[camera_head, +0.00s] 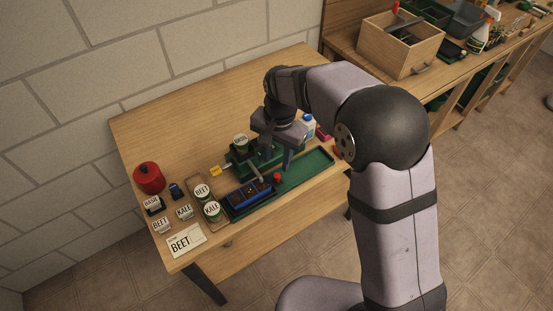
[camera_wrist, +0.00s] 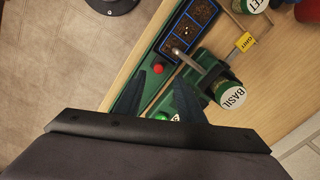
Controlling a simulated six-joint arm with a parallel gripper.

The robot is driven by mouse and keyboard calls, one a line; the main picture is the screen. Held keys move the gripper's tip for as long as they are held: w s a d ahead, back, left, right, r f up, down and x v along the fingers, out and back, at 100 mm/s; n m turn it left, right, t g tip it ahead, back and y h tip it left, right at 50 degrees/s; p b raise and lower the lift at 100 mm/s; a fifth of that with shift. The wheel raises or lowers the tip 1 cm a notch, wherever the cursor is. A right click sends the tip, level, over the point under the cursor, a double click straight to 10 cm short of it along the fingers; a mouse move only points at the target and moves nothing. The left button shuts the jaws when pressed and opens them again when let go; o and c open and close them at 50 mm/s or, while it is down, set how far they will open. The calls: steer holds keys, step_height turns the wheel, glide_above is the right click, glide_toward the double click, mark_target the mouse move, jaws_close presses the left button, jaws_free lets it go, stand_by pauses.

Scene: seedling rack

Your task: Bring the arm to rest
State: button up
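My gripper (camera_head: 276,161) hangs over the green tray on the wooden table. In the wrist view its two dark fingers (camera_wrist: 159,78) stand apart with nothing held between them. A blue seedling tray (camera_head: 249,194) with dark soil cells sits in the left part of the green tray (camera_head: 305,173); it also shows in the wrist view (camera_wrist: 204,13). A green rack with a round BASIL-labelled pot (camera_head: 240,140) stands behind; the pot also shows in the wrist view (camera_wrist: 232,94). A metal-ended tool (camera_wrist: 188,59) lies near the blue tray. My arm hides part of the table's right side.
BEET (camera_head: 202,191) and KALE (camera_head: 212,209) pots stand at the left, near several label cards and a red can (camera_head: 149,178). A BEET card (camera_head: 186,241) lies at the front. A bottle (camera_head: 308,126) stands behind the gripper. The table's back left is clear.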

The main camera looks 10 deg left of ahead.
stand_by(0.3)
steer(key=n, duration=0.3)
steer(key=shift+w+a, duration=0.2)
steer(key=shift+w, duration=0.15)
steer(key=s+d+f+n, duration=0.2)
steer(key=s+f, duration=0.1)
steer(key=s+d+f+n, duration=0.1)
steer(key=s+f+n, duration=0.1)
steer(key=shift+s+d+g+h, duration=0.2)
steer(key=shift+d+g+h, duration=0.1)
steer(key=shift+d+g, duration=0.1)
steer(key=s+d+r+g, duration=0.1)
steer(key=s+d+r, duration=0.1)
steer(key=s+d, duration=1.35)
steer(key=w+d+r+m+t, duration=0.1)
steer(key=w+d+r+m, duration=0.2)
steer(key=d, duration=0.3)
steer(key=shift+w+t, duration=0.3)
steer(key=shift+r, duration=0.1)
